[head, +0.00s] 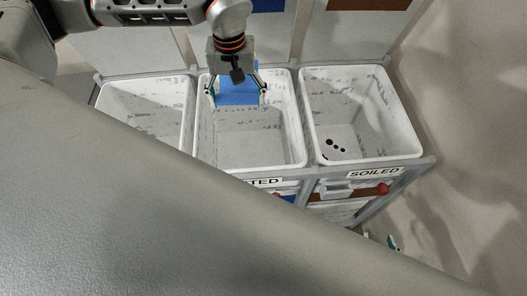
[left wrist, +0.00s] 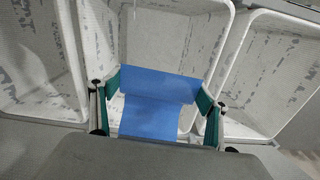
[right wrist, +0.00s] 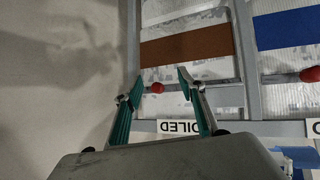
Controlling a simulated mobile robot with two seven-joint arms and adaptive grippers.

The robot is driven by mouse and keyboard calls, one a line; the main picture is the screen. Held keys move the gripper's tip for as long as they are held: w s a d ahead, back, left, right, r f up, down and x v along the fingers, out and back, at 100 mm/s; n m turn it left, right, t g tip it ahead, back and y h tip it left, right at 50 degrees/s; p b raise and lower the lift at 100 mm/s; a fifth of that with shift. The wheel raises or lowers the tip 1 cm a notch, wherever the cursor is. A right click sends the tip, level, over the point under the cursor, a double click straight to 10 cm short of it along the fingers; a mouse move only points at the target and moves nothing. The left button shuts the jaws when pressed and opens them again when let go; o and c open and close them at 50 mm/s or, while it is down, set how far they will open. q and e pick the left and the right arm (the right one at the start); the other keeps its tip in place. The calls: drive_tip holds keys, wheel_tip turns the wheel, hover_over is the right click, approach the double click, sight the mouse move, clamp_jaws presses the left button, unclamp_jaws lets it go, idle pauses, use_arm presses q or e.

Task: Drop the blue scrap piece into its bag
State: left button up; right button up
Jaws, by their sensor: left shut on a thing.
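The blue scrap piece (head: 238,93) is a flat blue sheet. My left gripper (head: 236,89) is shut on it, with one finger at each side edge. It holds the piece over the back part of the middle white bag (head: 250,150), whose label ends in "TED" and has a blue patch beneath. In the left wrist view the blue piece (left wrist: 152,115) hangs between the green-lined fingers and looks bent. My right gripper (right wrist: 159,80) is open and empty in front of the rack in the right wrist view. Most of it is hidden in the head view.
A white bag (head: 150,90) stands on the left, and the SOILED bag (head: 405,140) on the right holds several dark round spots or pieces. A grey frame (head: 428,165) borders the bags. Red knobs (head: 383,189) stick out at the front.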

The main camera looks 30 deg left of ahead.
use_arm(q)
drive_tip(key=shift+f+b, duration=0.65)
drive_tip(key=shift+f, duration=0.1)
wheel_tip(320, 180, down, 4)
drive_tip(key=b, duration=0.3)
drive_tip(key=shift+f+b, duration=0.25)
drive_tip(key=shift+b, duration=0.1)
use_arm(e)
drive_tip(key=f, duration=0.1)
drive_tip(key=a+f, duration=0.1)
drive_tip(key=f, duration=0.1)
drive_tip(key=shift+w+a+f+y, duration=0.15)
drive_tip(key=shift+a+f+y, duration=0.05)
drive_tip(key=shift+a+y, duration=0.1)
drive_tip(key=shift+d, duration=0.1)
use_arm(q)
drive_tip(key=o, duration=1.2)
use_arm(e)
drive_tip(key=shift+d, duration=0.1)
